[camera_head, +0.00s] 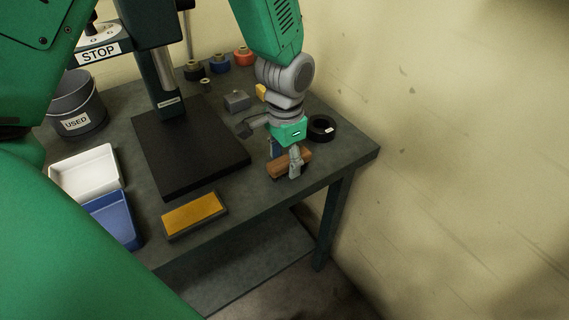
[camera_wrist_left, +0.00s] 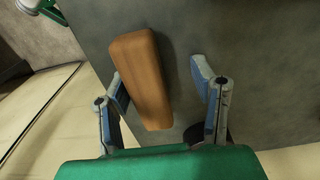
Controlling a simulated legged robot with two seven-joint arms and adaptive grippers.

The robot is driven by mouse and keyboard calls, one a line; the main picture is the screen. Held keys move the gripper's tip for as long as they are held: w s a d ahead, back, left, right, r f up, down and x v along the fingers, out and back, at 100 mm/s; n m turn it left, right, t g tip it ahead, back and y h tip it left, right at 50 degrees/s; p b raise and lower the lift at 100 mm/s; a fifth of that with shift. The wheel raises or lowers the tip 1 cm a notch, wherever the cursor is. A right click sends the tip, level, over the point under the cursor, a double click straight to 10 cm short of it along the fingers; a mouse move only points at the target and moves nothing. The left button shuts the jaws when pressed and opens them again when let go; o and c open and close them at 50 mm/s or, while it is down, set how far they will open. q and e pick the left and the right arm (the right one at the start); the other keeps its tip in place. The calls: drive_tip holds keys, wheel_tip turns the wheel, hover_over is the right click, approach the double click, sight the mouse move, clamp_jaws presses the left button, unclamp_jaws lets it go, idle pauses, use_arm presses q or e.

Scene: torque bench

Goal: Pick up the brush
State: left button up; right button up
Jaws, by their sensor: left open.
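The brush (camera_head: 303,157), a brown wooden block, lies on the dark bench near its right front edge. Its bristles cannot be made out. My left gripper (camera_head: 284,160) is open right above it and hides part of it in the head view. In the left wrist view the brush (camera_wrist_left: 143,78) shows between the spread fingers of the left gripper (camera_wrist_left: 160,84), close to the left finger, with a clear gap to the right finger. It lies slightly tilted in that view.
A black ring (camera_head: 321,128) lies just right of the gripper. A press with a black base plate (camera_head: 190,158) stands to the left. A wall stands at the right.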

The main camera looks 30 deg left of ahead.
use_arm(q)
drive_tip(key=shift+d+f, duration=0.15)
drive_tip(key=shift+d, duration=1.15)
drive_tip(key=shift+c, duration=0.8)
drive_tip(key=shift+a, duration=0.2)
drive_tip(key=c, duration=0.6)
drive_tip(key=shift+a, duration=0.35)
clamp_jaws()
drive_tip(key=shift+s+a+f, duration=0.1)
drive_tip(key=shift+s+a, duration=0.05)
drive_tip(key=shift+a, duration=0.4)
drive_tip(key=shift+d+r, duration=0.1)
drive_tip(key=shift+r, duration=0.1)
drive_tip(key=r, duration=0.3)
drive_tip(key=r+p, duration=0.1)
drive_tip(key=r, duration=0.2)
drive_tip(key=r+p, duration=0.1)
drive_tip(key=r, duration=0.2)
drive_tip(key=shift+d, duration=0.4)
drive_tip(key=shift+a+r, duration=0.3)
drive_tip(key=shift+r, duration=0.05)
drive_tip(key=shift+c, duration=0.6)
unclamp_jaws()
drive_tip(key=shift+d, duration=0.25)
drive_tip(key=shift+c, duration=1.4)
drive_tip(key=shift+d, duration=0.15)
use_arm(e)
drive_tip(key=shift+d+r, duration=0.75)
